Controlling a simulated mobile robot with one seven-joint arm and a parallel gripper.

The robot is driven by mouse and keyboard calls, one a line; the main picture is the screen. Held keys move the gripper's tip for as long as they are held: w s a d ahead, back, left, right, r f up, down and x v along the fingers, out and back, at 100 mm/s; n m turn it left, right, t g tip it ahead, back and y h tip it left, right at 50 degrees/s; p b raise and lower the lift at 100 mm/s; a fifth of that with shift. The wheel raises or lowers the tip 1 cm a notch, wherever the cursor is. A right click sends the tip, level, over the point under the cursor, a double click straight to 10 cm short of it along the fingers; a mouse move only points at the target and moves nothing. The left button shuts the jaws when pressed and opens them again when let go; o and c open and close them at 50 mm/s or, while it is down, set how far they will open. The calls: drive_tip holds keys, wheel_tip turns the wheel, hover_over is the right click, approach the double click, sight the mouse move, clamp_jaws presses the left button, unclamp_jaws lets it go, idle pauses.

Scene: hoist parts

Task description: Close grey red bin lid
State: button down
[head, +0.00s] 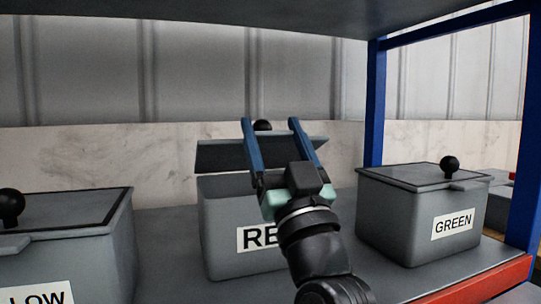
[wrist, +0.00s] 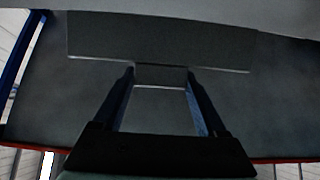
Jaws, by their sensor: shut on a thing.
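The grey bin (head: 220,205) labelled "RE…" stands on the shelf in the middle of the head view; my gripper hides the rest of its label. Its grey lid (head: 215,155) is raised and tilted above the bin's opening, with a dark gap below it. In the wrist view the fingertips (wrist: 160,72) are shut on the two sides of the lid's front tab (wrist: 160,76). The lid (wrist: 100,38) spans the top there.
A closed bin labelled "GREEN" (head: 405,215) stands at right, and another closed bin labelled "…LOW" (head: 75,250) at left. A blue post (head: 375,105) rises behind the green bin. A grey shelf (head: 200,12) hangs overhead. A wall is behind.

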drive_tip(key=shift+s+d+f+b, duration=0.1)
drive_tip(key=shift+s+f+b, duration=0.15)
drive_tip(key=shift+f+b, duration=0.8)
drive_tip(key=shift+s+d+f+b, duration=0.1)
drive_tip(key=shift+s+f+b, duration=0.15)
drive_tip(key=shift+f+b, duration=0.8)
unclamp_jaws()
drive_tip(key=shift+w, duration=0.1)
drive_tip(key=shift+r, duration=0.15)
drive_tip(key=shift+s+d+f, duration=0.1)
drive_tip(key=shift+s+f, duration=0.3)
drive_tip(key=shift+s, duration=0.05)
drive_tip(key=s+d+p, duration=0.1)
drive_tip(key=s+d, duration=0.2)
drive_tip(key=s, duration=0.8)
drive_tip(key=shift+s+d, duration=0.3)
drive_tip(key=shift+d, duration=0.05)
